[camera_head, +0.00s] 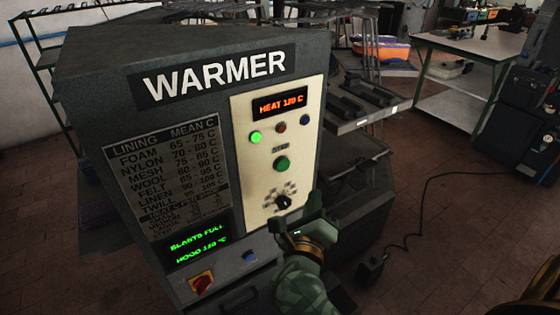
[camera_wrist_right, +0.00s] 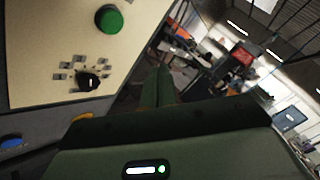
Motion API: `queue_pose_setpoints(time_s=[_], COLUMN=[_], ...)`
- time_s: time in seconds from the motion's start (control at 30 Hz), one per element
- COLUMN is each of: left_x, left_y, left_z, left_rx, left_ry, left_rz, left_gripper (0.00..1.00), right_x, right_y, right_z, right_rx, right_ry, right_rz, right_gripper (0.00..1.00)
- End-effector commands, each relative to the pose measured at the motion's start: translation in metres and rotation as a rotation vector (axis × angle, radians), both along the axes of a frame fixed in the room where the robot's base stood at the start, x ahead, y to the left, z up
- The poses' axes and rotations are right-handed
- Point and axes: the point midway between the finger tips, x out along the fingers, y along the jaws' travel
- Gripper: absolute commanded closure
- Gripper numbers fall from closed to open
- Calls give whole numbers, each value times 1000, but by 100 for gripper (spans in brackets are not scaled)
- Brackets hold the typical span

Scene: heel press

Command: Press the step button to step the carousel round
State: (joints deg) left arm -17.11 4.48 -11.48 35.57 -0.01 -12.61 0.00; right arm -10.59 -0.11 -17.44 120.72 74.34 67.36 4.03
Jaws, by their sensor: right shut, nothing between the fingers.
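The warmer (camera_head: 180,100) is a dark grey cabinet with a cream control panel (camera_head: 253,207). A large green button (camera_head: 282,164) sits mid-panel and also shows in the right wrist view (camera_wrist_right: 109,19). A blue button (camera_head: 249,256) is on the lower ledge; it shows at the left edge of the wrist view (camera_wrist_right: 12,141). I cannot read which is the step button, and I cannot make out a carousel. My right gripper (camera_head: 314,205) is shut and empty, in front of the panel's lower right, near the black knob (camera_head: 283,202). My left gripper is out of view.
A lit green lamp (camera_head: 256,138), a dark red one and a blue one lie under the orange heat display (camera_head: 280,104). A red switch on yellow (camera_head: 201,284) is at the lower left. A cable (camera_head: 408,215) runs over the floor to the right. A workbench (camera_head: 465,50) stands behind.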

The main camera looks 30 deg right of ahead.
Motion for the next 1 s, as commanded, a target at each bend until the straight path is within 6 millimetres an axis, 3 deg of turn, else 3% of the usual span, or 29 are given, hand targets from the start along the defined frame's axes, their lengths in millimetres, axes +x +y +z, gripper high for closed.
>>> queue_pose_setpoints(time_s=[0.33,0.8,1.0], left_x=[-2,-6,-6], left_y=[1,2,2], left_z=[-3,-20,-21], left_rx=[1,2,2], left_ry=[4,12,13], left_rz=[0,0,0], left_gripper=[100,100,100], right_x=[9,71,85], right_y=[1,6,7], right_z=[-1,-1,0], right_rx=[-4,-7,-6], right_ry=[1,1,2], right_rz=[1,1,0], right_gripper=[100,100,100])
